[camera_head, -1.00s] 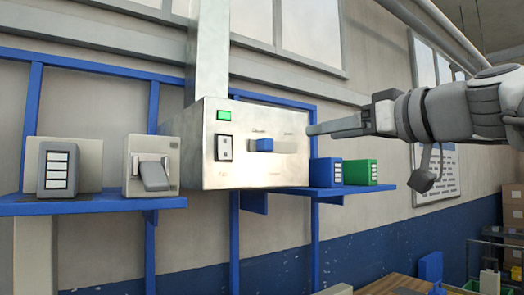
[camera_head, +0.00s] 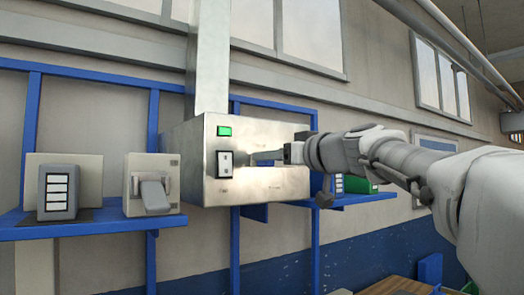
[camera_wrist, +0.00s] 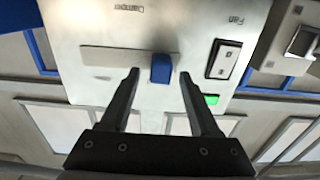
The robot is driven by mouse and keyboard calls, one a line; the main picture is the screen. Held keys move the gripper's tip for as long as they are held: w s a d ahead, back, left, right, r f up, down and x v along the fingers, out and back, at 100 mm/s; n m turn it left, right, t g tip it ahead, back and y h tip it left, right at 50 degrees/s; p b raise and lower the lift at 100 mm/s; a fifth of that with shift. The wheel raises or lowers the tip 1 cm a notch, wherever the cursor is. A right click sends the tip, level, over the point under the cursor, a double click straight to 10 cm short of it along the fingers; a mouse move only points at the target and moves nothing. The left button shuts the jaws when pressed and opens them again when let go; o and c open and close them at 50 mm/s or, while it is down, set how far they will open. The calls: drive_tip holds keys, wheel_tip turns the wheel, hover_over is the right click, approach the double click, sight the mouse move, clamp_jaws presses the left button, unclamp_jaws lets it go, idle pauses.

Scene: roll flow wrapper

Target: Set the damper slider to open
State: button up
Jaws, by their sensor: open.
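The damper slider's blue knob (camera_wrist: 161,68) sits at the right end of its pale slot (camera_wrist: 112,58) in the wrist view, on the panel side marked "Damper". That is the slot's left end in the head view, nearest the fan switch. My gripper (camera_wrist: 158,75) is open, with one fingertip on each side of the knob and a visible gap to both. In the head view my gripper (camera_head: 262,157) reaches the metal control box (camera_head: 205,135) from the right and mostly hides the knob. Finger contact with the panel cannot be told.
The fan rocker switch (camera_wrist: 223,59) and a lit green indicator (camera_wrist: 211,100) are close beside one finger. A lever switch box (camera_head: 153,185) and a grey box (camera_head: 57,193) stand on the blue shelf (camera_head: 100,222) at left. A green box (camera_head: 362,186) is partly behind my arm.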

drive_tip(key=shift+w+a, duration=0.3)
drive_tip(key=shift+w, duration=0.1)
clamp_jaws()
idle(1.3)
